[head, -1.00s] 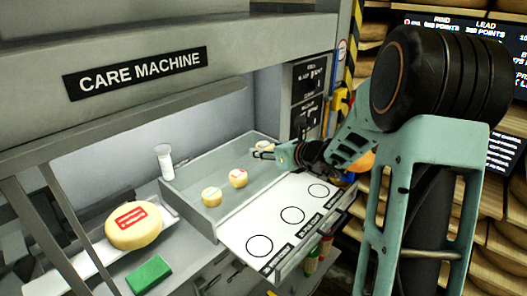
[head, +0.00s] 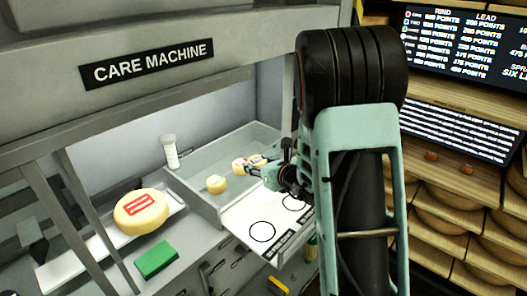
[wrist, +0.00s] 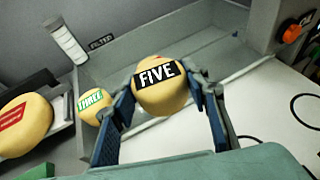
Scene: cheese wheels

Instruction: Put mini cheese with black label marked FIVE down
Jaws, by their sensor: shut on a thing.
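The mini cheese with the black FIVE label (wrist: 160,86) is round and yellow. In the wrist view it sits between the two fingers of my gripper (wrist: 165,98), which are shut on it. In the head view my gripper (head: 256,166) is over the grey tray (head: 212,154). I cannot tell whether the held cheese touches the tray floor. A mini cheese with a green THREE label (wrist: 94,105) stands to its left, apart from the fingers.
A white board with printed circles (head: 245,222) lies in front of the tray. The machine's overhang (head: 220,60) is above. The tray's back is clear.

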